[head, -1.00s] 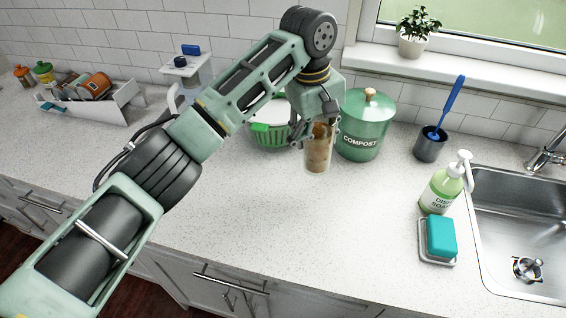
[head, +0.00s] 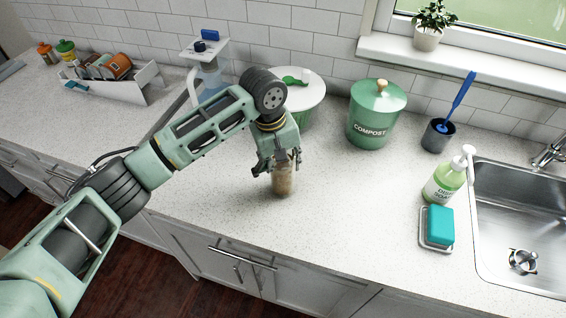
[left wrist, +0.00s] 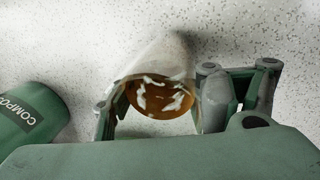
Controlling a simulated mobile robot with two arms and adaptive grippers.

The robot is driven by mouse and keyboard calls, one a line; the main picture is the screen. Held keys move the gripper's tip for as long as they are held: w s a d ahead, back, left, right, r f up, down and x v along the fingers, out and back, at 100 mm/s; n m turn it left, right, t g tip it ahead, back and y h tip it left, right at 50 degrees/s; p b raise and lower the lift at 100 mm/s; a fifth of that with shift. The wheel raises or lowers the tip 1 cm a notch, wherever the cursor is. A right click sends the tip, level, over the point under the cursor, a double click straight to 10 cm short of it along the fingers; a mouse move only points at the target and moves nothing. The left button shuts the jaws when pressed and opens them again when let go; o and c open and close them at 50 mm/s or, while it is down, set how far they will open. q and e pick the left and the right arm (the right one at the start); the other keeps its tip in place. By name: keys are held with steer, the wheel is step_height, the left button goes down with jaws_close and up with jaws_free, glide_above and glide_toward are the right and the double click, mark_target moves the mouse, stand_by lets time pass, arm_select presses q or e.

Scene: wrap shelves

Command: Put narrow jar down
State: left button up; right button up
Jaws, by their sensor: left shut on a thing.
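The narrow jar (head: 283,181) is a clear, upright jar with brown contents, over the speckled white counter near its front edge. My left gripper (head: 277,163) is shut on its upper part from above. In the left wrist view the jar (left wrist: 160,97) shows its round brown top between the two fingers of the gripper (left wrist: 158,108). I cannot tell for sure whether the jar's base touches the counter. My right gripper is in neither view.
The green compost bin (head: 376,115) stands behind and to the right. A white-topped green bowl (head: 308,95) is behind the gripper. The soap bottle (head: 444,184), teal sponge (head: 440,225) and sink (head: 520,215) are at the right. The counter (head: 350,210) right of the jar is clear.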

arm_select(q)
steer(key=o, duration=1.2)
steer(key=shift+f, duration=0.1)
steer(key=o, duration=0.7)
steer(key=shift+c, duration=0.2)
step_height(320, 180, up, 12)
steer(key=a+b, duration=0.1)
steer(key=b, duration=0.2)
steer(key=shift+s+a, duration=0.15)
steer(key=shift+a, duration=0.25)
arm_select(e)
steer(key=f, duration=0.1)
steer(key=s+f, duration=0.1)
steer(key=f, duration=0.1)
